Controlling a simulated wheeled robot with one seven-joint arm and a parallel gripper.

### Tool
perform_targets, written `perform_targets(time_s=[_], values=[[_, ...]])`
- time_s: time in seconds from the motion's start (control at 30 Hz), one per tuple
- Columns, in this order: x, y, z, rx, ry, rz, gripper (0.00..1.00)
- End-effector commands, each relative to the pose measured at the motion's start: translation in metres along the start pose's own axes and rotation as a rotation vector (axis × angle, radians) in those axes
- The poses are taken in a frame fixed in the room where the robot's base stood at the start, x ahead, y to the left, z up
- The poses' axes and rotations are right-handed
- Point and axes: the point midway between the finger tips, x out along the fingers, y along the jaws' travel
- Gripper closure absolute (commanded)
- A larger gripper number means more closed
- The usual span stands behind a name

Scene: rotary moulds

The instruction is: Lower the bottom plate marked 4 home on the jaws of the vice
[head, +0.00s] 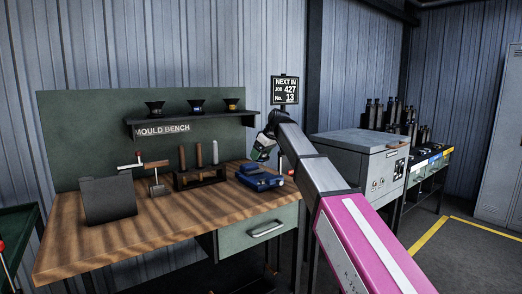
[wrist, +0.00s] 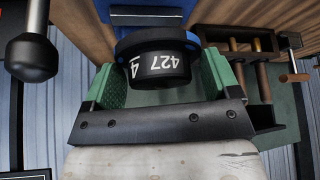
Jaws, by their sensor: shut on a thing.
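The bottom plate (wrist: 160,68) is a dark round piece with white 427 and 4 on its side. My gripper (wrist: 160,80) is shut on it, with a green pad on each side. In the head view my gripper (head: 263,150) hangs just above the blue vice (head: 258,180) at the bench's right end. The vice (wrist: 150,17) also shows beyond the plate in the wrist view. Whether the plate touches the jaws cannot be told; its far side is hidden. In the head view the plate is too small to make out.
The wooden bench (head: 150,235) carries a tool rack (head: 200,178), a small hammer (head: 156,176) and a dark block (head: 108,199) left of the vice. A shelf (head: 190,122) with several funnel-like cups is behind. The vice's dark handle (wrist: 30,58) is close at left in the wrist view.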

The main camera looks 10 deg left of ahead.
Motion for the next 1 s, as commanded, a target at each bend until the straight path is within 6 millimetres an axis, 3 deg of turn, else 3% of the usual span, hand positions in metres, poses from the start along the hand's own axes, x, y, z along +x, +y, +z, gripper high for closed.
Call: perform_targets(time_s=[0.6, 1.0], values=[[0.041, 0.0, 0.023, 0.001, 0.001, 0.0, 0.51], [0.051, 0.0, 0.029, 0.0, 0.002, 0.0, 0.51]])
